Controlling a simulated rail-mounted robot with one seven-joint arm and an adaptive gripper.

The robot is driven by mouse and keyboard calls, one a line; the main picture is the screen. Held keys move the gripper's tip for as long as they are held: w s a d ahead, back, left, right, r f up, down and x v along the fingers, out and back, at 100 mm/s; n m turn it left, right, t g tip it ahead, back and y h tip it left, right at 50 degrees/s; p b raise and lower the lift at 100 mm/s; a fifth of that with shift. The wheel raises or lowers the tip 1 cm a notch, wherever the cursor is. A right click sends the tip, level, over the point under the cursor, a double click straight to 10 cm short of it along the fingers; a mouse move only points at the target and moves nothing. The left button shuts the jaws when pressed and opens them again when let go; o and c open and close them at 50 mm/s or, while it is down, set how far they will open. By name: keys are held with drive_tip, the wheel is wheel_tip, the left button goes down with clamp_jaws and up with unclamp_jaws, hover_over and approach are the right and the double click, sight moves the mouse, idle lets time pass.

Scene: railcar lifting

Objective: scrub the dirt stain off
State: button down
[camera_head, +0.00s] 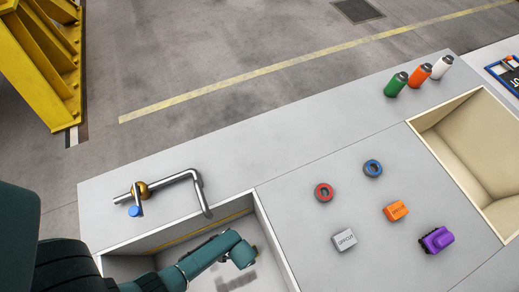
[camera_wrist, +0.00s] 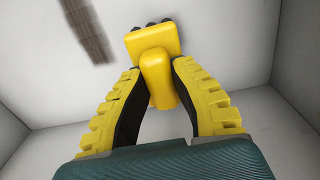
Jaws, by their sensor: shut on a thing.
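A brownish dirt stain (camera_wrist: 89,32) lies on the pale sink floor, at the upper left in the wrist view. In the head view a greyish smear, likely the same stain (camera_head: 237,281), shows in the sink beside my arm. My gripper (camera_wrist: 157,72) has yellow ridged fingers and is shut on a yellow scrub brush (camera_wrist: 155,42). The brush's dark bristles point away at the top of the wrist view. The brush is to the right of the stain and apart from it in that picture. I cannot tell whether the bristles touch the floor.
The sink walls (camera_head: 275,246) stand around my gripper, and a faucet (camera_head: 165,190) reaches over the back edge. The counter to the right holds a red ring (camera_head: 323,193), a blue ring (camera_head: 373,168) and small blocks. Three bottles (camera_head: 419,76) stand further back near an open bin (camera_head: 490,140).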

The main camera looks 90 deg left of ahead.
drive_tip(key=shift+w+a+r+p, duration=0.1)
drive_tip(key=shift+w+r+p, duration=0.05)
drive_tip(key=shift+r+p, duration=0.35)
drive_tip(key=shift+w+a+r+p, duration=0.1)
drive_tip(key=shift+r+p, duration=0.15)
drive_tip(key=shift+r, duration=0.35)
drive_tip(key=shift+r+p, duration=1.35)
drive_tip(key=shift+p, duration=0.05)
idle(0.3)
